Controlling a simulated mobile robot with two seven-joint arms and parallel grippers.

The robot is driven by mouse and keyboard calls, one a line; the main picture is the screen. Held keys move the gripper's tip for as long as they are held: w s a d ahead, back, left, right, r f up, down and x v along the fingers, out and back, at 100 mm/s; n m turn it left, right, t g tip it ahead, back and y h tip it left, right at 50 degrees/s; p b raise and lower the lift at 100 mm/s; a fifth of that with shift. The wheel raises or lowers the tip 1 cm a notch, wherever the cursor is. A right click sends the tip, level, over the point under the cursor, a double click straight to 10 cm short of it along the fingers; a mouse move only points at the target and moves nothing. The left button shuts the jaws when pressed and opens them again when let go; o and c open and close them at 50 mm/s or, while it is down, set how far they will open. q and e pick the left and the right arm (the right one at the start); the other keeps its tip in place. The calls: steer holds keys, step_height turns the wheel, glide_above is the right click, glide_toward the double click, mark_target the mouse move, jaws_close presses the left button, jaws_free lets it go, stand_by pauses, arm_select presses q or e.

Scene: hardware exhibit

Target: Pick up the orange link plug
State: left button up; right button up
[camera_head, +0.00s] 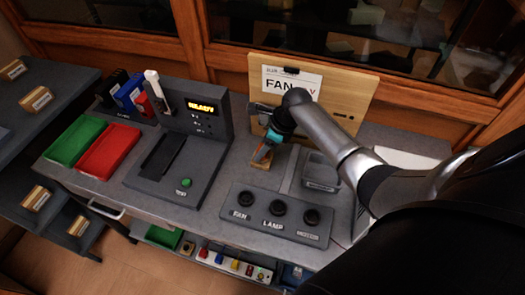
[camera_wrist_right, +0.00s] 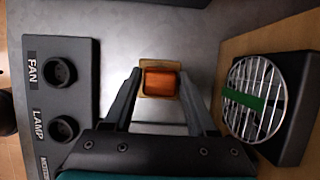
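The orange link plug (camera_wrist_right: 161,83) shows in the right wrist view as a small orange block on a tan base. In the head view a bit of orange (camera_head: 263,153) shows at the tip of my right gripper (camera_head: 262,156), just above the tan base (camera_head: 259,165) on the grey counter. In the right wrist view my right gripper (camera_wrist_right: 161,84) has one finger on each side of the plug, with the fingers apart. Narrow gaps seem to separate them from the orange sides. My left gripper is not in view.
A dark panel with FAN and LAMP sockets (camera_head: 276,218) stands in front of the gripper. A grey tray (camera_head: 321,172) is to its right, and a wooden board (camera_head: 345,95) with a FAN sign is behind. A READY console (camera_head: 203,117) and red (camera_head: 108,150) and green trays (camera_head: 75,141) lie left.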

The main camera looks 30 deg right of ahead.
jaws_close()
stand_by(0.3)
step_height(320, 180, up, 20)
steer(key=p, duration=0.5)
